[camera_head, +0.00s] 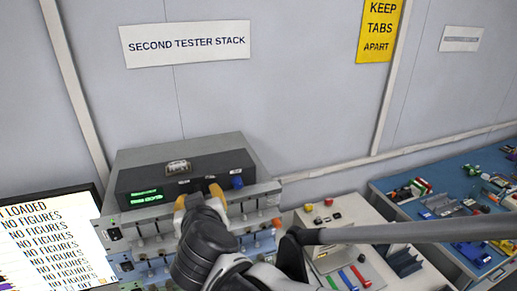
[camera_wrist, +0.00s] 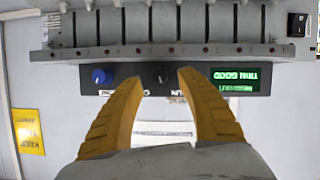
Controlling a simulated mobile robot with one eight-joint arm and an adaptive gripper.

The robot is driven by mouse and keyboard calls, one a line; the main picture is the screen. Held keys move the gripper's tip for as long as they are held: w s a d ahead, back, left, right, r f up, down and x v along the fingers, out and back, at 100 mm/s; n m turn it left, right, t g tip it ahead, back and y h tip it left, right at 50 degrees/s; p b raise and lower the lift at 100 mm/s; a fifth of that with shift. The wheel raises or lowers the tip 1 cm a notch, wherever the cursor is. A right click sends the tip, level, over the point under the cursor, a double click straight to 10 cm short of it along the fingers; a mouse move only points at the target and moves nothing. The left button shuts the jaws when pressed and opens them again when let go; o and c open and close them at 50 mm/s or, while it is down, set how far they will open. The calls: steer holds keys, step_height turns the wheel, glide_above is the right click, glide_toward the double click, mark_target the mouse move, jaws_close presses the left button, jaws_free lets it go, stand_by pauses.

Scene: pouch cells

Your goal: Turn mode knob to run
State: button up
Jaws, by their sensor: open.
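A dark tester unit (camera_head: 150,178) sits on the grey stack under the "SECOND TESTER STACK" sign. Its front shows in the wrist view, upside down, with a black knob (camera_wrist: 160,74), a blue knob (camera_wrist: 101,76) and a green-lit display (camera_wrist: 241,78). I cannot read which label belongs to the mode knob or its setting. My gripper (camera_head: 199,197) is open in front of the unit. In the wrist view my gripper (camera_wrist: 160,84) has its yellow fingertips on either side of the black knob; contact is not clear. In the head view the gripper hides that knob, while the blue knob (camera_head: 237,182) shows.
A row of grey slots (camera_head: 155,226) runs below the unit, close to my gripper. A lit screen (camera_head: 45,240) stands at left. A pale bench with a red button (camera_head: 328,202) and a blue table (camera_head: 383,184) with small parts lie at right.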

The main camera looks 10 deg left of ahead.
steer(key=v, duration=0.9)
steer(key=shift+s, duration=0.2)
steer(key=shift+d+r, duration=0.15)
steer(key=w+a+f+m, duration=0.1)
steer(key=w, duration=0.2)
steer(key=w+a+f+y, duration=0.1)
steer(key=w+a+f, duration=0.1)
steer(key=w, duration=0.1)
steer(key=w+a+f+m, duration=0.1)
steer(key=w, duration=0.3)
steer(key=shift+a+f+m+g, duration=0.25)
steer(key=shift+f+m+g, duration=0.05)
steer(key=shift+g, duration=0.1)
jaws_close()
